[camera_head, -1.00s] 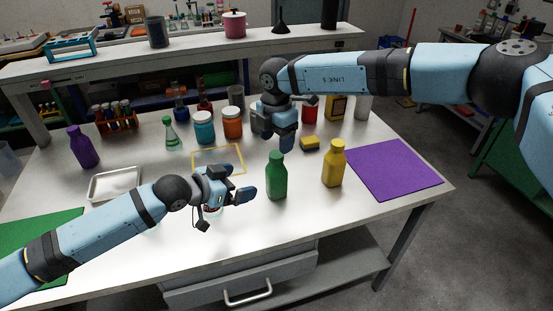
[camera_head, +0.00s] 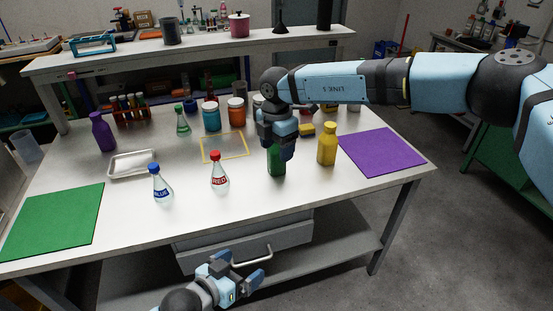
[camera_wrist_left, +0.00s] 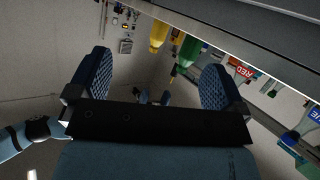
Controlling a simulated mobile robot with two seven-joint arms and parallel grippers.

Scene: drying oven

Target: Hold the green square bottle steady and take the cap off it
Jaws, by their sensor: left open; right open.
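The green square bottle (camera_head: 276,166) stands upright near the front of the table. It also shows in the left wrist view (camera_wrist_left: 188,54). My right gripper (camera_head: 279,150) points down over the bottle's upper part, hiding its cap and neck in the head view. It is open, and I cannot tell whether its fingers touch the bottle. My left gripper (camera_head: 240,279) is open and empty, in front of the table and below its top, well away from the bottle. Its two fingers (camera_wrist_left: 153,85) are wide apart in the left wrist view.
A yellow bottle (camera_head: 327,144) stands just right of the green one. A red-labelled flask (camera_head: 219,171) and a blue-labelled flask (camera_head: 160,184) stand to its left. A drawer handle (camera_head: 253,257) is close to my left gripper. A purple mat (camera_head: 381,152) lies on the right.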

